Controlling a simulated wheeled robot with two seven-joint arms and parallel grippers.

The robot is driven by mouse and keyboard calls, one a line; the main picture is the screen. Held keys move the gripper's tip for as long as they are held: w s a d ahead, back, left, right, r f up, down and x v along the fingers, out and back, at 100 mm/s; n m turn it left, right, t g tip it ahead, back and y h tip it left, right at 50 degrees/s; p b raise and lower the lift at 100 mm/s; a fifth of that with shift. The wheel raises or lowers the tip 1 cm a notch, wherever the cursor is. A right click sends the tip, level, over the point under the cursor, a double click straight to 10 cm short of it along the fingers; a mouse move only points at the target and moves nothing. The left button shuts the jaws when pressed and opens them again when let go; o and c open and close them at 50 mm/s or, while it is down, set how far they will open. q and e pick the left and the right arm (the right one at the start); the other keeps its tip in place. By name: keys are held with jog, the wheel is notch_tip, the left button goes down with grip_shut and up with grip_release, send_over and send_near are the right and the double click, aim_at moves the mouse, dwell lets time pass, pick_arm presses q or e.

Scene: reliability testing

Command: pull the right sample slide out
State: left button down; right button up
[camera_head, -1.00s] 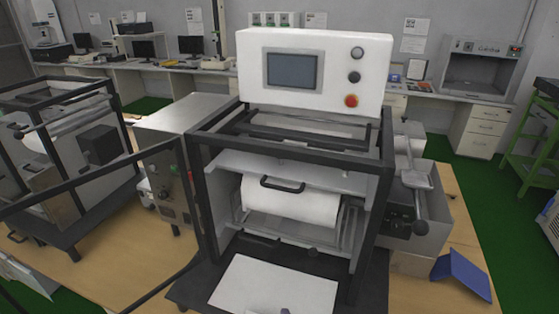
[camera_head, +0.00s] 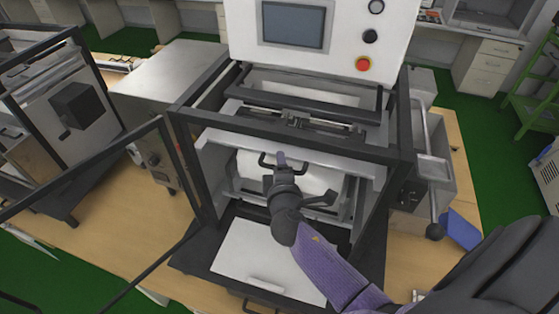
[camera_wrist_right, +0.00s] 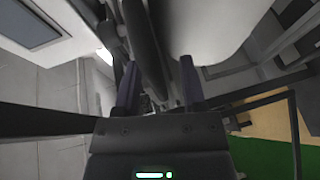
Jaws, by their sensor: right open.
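The white curved sample block (camera_head: 318,176) sits inside the right machine's frame, with a black handle (camera_head: 263,161) on its front. I take this to be the sample slide. My right gripper (camera_head: 281,160) reaches up from the lower right to the handle and hides part of it. In the right wrist view the gripper (camera_wrist_right: 160,82) is open. A dark bar, apparently the handle (camera_wrist_right: 147,45), runs between the fingers, with the white block (camera_wrist_right: 212,28) beside it. I cannot tell whether the fingers touch the handle. My left gripper is not in view.
The black machine frame (camera_head: 285,142) surrounds the opening. An open framed door (camera_head: 80,182) swings out at the left. A white plate (camera_head: 262,262) lies in front of the opening. A grey side unit (camera_head: 432,165) and blue object (camera_head: 459,230) are at the right.

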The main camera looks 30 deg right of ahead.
jog(key=shift+w+d, duration=0.35)
jog(key=shift+w, duration=0.05)
jog(key=shift+w+f, duration=0.1)
grip_shut()
jog(key=shift+f, duration=0.1)
